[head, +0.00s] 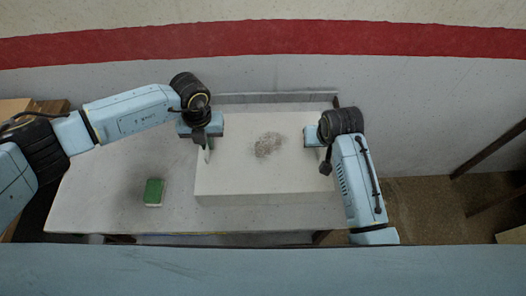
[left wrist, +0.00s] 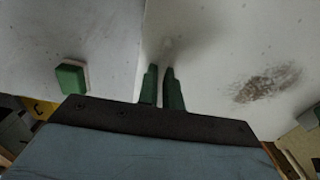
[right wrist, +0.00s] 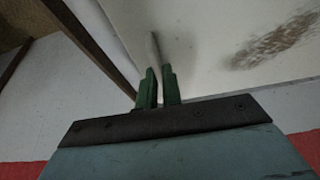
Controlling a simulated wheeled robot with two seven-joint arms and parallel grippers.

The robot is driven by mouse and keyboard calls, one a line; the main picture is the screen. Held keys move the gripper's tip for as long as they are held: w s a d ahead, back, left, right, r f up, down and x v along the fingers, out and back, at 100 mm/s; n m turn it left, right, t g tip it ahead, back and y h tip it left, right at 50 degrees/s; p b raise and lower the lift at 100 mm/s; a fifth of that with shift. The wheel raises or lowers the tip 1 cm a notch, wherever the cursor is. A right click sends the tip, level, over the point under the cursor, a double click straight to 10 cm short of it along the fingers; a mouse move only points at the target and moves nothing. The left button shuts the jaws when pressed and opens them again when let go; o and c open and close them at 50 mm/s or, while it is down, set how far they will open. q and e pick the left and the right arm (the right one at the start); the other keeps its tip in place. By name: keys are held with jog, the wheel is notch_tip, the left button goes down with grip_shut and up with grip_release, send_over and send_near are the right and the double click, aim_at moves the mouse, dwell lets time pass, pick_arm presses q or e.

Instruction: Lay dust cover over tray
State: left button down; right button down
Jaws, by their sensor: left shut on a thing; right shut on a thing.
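The dust cover (head: 265,180) is a pale, off-white sheet or box shape with a grey-brown smudge on top, at the middle of the table. My left gripper (head: 208,152) is shut on its left edge; in the left wrist view the fingers (left wrist: 161,76) meet at that edge. My right gripper (head: 323,162) is shut on its right edge; the right wrist view shows those fingers (right wrist: 157,76) closed on a thin pale rim. No tray can be made out; whether one lies under the cover, I cannot tell.
A green-and-white sponge-like block (head: 153,192) lies on the pale table (head: 105,195), left of the cover. The table's left part is otherwise clear. A wall with a red stripe (head: 270,38) stands behind. Brown boxes (head: 45,106) are at the far left.

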pick_arm(q)
jog(key=shift+r, duration=0.2)
pick_arm(e)
jog(key=shift+r, duration=0.15)
